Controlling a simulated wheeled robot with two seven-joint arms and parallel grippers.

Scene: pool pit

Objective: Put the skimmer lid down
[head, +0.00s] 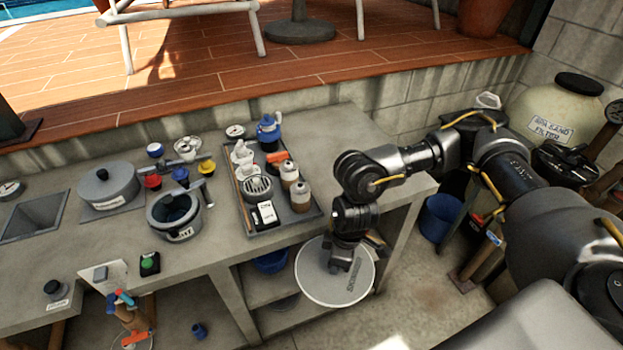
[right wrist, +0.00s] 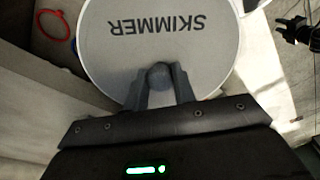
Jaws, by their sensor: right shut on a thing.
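The skimmer lid is a round, light grey disc (head: 318,283) with dark SKIMMER lettering. It hangs in front of the bench's right end, below the bench top in the head view. My right gripper (head: 343,262) is shut on the lid's central knob. The right wrist view shows the lid (right wrist: 165,50) face on, its knob (right wrist: 158,75) between the two fingers (right wrist: 160,88). Whether the lid touches anything underneath cannot be told. My left gripper is not in view.
The concrete bench (head: 232,220) carries a tray (head: 270,228) of tools and bottles, a grey lidded pot (head: 108,188) and an open strainer pot (head: 175,213). Under it is a shelf with a blue bowl (head: 270,262). A blue bucket (head: 440,215) stands on the floor to the right.

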